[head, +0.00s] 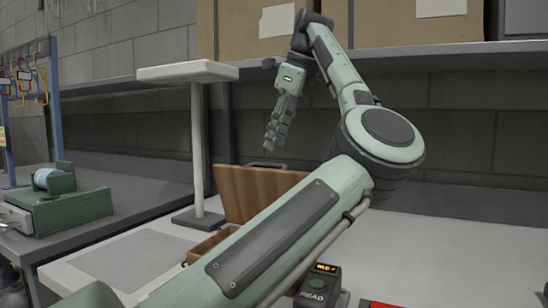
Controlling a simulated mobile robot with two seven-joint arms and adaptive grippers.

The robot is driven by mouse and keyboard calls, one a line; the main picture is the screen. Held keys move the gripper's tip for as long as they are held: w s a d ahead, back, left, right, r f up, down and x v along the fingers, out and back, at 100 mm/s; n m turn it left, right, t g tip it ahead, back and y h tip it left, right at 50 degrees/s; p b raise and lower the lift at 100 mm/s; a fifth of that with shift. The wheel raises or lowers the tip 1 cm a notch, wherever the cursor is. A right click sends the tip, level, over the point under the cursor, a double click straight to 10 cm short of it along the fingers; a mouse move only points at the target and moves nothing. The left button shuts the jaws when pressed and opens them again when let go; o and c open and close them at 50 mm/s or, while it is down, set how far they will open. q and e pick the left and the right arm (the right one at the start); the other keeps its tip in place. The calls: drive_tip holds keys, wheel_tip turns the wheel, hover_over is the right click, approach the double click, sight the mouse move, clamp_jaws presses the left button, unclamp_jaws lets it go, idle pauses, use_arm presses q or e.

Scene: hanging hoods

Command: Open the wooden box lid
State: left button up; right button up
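The wooden box (207,244) stands on the white worktop, mostly hidden behind my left arm. Its brown lid (245,192) is raised and stands steeply tilted up, with a dark handle (268,164) along its top edge. My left gripper (271,143) hangs pointing down just above the lid's top edge in the head view. A small gap shows between the fingertips and the handle. I see no object between the fingers, but their spacing is unclear from this angle. My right gripper is not in view.
A white stand (197,150) rises just left of the lid. A shelf with cardboard boxes (398,28) hangs above. A dark reader device (320,286) sits at the front. A green tape dispenser (64,206) stands at left.

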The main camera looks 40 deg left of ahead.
sight(271, 164)
use_arm(q)
drive_tip(key=x, duration=0.5)
drive_tip(key=shift+f, duration=0.1)
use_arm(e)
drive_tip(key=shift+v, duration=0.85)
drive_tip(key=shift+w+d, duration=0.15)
use_arm(q)
clamp_jaws()
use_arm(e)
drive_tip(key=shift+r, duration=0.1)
